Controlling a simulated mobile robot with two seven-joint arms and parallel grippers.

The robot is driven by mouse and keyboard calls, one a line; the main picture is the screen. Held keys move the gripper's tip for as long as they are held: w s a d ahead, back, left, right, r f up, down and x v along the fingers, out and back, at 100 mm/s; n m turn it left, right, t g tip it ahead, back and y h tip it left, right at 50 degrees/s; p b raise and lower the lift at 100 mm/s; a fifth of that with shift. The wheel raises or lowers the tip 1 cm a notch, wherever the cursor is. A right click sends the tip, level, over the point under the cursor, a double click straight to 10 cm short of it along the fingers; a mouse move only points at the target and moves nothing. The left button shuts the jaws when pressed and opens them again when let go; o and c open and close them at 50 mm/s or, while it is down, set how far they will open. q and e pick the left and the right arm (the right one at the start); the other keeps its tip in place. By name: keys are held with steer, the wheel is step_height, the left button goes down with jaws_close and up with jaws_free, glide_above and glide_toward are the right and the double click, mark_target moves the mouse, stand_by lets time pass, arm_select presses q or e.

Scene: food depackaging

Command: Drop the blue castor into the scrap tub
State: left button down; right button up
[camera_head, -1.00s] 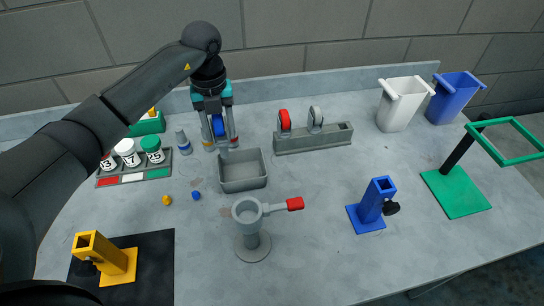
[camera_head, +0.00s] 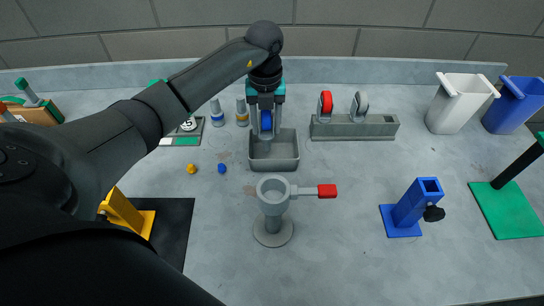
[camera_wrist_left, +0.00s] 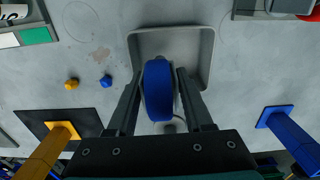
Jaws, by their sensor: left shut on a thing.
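My left gripper (camera_head: 265,132) points down over the back part of a grey open tub (camera_head: 274,165). It is shut on the blue castor (camera_head: 266,121), whose wheel shows between the fingers. In the left wrist view the castor (camera_wrist_left: 158,90) hangs between the two fingers, with the tub's rim (camera_wrist_left: 208,50) around and behind it. The castor appears to be above the tub; its exact height is hard to tell. The visible part of the tub's floor looks empty. No label marks the tub as scrap. My right gripper is not in view.
A grey rack (camera_head: 353,131) with a red castor (camera_head: 326,102) and a grey castor (camera_head: 361,103) stands right of the tub. A grey cup stand (camera_head: 272,228) with a red handle is in front. White (camera_head: 455,108) and blue (camera_head: 512,108) bins stand at the back right.

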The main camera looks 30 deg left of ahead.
arm_select(q)
steer(key=shift+c, duration=1.1)
jaws_free()
step_height(320, 180, up, 15)
steer(key=shift+r+p, duration=0.15)
steer(key=shift+p, duration=0.3)
